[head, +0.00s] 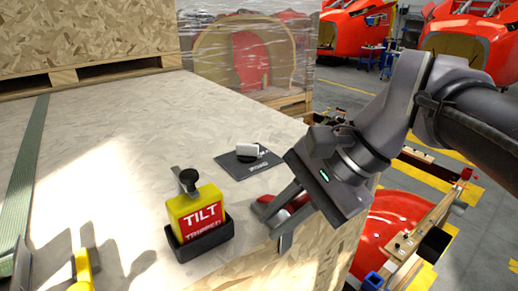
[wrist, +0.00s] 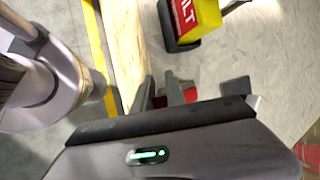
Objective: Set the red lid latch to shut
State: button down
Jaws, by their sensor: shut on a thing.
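The red latch (head: 293,203) sits at the near right corner of the crate top (head: 120,110). My gripper (head: 280,216) is shut on it, with the fingers reaching down from the right. In the wrist view, bits of the red latch (wrist: 190,95) show between the dark fingers of my gripper (wrist: 190,92). Most of the latch is hidden by the fingers, so I cannot tell its exact position.
A yellow tilt indicator (head: 197,208) with a red label stands in a black holder left of my gripper. A dark plate with a white handle (head: 247,152) lies behind. A green strap (head: 28,185) crosses the left. Red nosecones (head: 343,30) stand beyond.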

jog(key=t+b, duration=0.1)
jog(key=b, duration=0.1)
jog(key=f+t+y+b, duration=0.1)
jog(key=b, duration=0.2)
jog(key=f+t+y+b, duration=0.1)
jog(key=b, duration=0.2)
jog(key=shift+s+d+f+n, duration=0.25)
jog(key=shift+s+d+n, duration=0.05)
jog(key=shift+s+n, duration=0.1)
jog(key=shift+w+y, duration=0.1)
jog(key=shift+y, duration=0.2)
jog(key=c, duration=1.7)
grip_release()
jog(key=o, duration=0.3)
jog(key=shift+w+a+f, duration=0.1)
jog(key=shift+w, duration=0.25)
jog(key=shift+o, duration=0.2)
jog(key=shift+s, duration=0.1)
